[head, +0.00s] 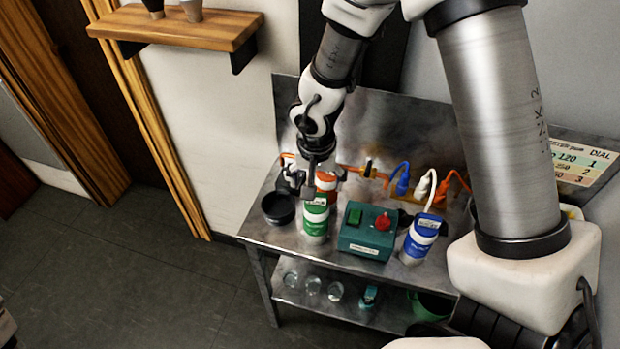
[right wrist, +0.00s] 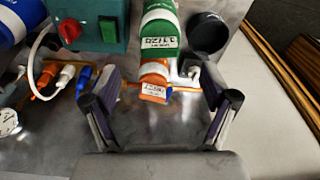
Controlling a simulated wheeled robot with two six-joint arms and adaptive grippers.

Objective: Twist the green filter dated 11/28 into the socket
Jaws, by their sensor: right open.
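The green filter (head: 315,222) is a green and white cylinder on the steel table. In the right wrist view the green filter (right wrist: 160,24) shows a date label that appears to read 11/28. An orange filter (head: 325,181) with a white label is behind it; it also shows in the right wrist view (right wrist: 154,74). My right gripper (head: 308,188) is above and beside these filters. Its fingers are spread wide and empty in the right wrist view (right wrist: 160,103). I cannot clearly make out the socket. My left gripper is not in view.
A dark bowl (head: 278,208) stands left of the green filter. A teal box (head: 367,236) with a red knob and a blue filter (head: 420,238) stand to the right. Orange piping (head: 362,171) and coloured cables run behind. Glass jars (head: 313,285) are on the lower shelf.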

